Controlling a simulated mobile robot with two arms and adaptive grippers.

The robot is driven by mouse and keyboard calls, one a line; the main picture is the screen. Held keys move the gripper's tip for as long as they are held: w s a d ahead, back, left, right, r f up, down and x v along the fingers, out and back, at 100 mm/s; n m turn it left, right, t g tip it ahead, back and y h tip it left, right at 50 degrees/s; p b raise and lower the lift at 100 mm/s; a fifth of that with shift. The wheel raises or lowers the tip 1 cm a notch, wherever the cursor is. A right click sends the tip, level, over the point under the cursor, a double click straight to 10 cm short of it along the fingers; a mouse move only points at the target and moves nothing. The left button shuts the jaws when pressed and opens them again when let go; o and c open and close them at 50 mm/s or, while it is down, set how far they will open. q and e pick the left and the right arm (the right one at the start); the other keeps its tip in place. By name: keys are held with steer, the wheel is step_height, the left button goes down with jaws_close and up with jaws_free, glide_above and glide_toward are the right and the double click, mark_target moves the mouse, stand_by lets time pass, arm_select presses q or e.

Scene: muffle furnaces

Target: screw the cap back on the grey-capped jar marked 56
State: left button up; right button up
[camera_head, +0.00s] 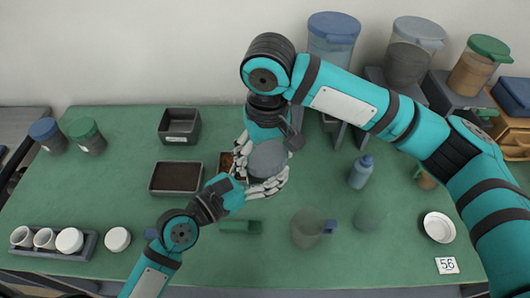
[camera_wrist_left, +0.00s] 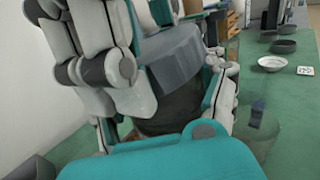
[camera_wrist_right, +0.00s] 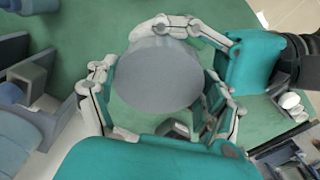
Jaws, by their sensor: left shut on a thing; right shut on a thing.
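The grey-capped jar is held between my two grippers above the middle of the green table. Its round grey cap (camera_head: 268,159) shows from above, and in the right wrist view (camera_wrist_right: 160,75) it covers the jar. In the left wrist view the cap (camera_wrist_left: 180,58) sits at the top of the dark-filled jar body (camera_wrist_left: 172,108); whether its thread is engaged cannot be seen. My left gripper (camera_head: 262,180) is shut around the jar body from the lower left. My right gripper (camera_head: 270,150) comes from above, its fingers around the cap. A card marked 56 (camera_head: 447,265) lies at the table's front right.
Dark trays (camera_head: 176,192) stand left of the grippers. A clear beaker (camera_head: 308,228), a blue-capped bottle (camera_head: 361,172) and a white dish (camera_head: 438,227) stand to the right. Large lidded jars (camera_head: 333,38) line the back.

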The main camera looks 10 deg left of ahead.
steer(key=shift+s+d+f, duration=0.1)
steer(key=shift+d+f, duration=0.1)
steer(key=shift+f, duration=0.1)
steer(key=shift+s+d+t+y, duration=0.1)
steer(key=shift+d+t+y, duration=0.05)
steer(key=shift+t+y, duration=0.5)
steer(key=shift+o, duration=0.2)
steer(key=shift+f+t+y, duration=0.1)
steer(key=shift+t+y, duration=0.45)
steer(key=shift+a, duration=0.2)
steer(key=shift+s+f+t+y, duration=0.15)
steer(key=shift+f+t+y, duration=0.4)
steer(key=shift+f, duration=0.35)
stand_by(0.4)
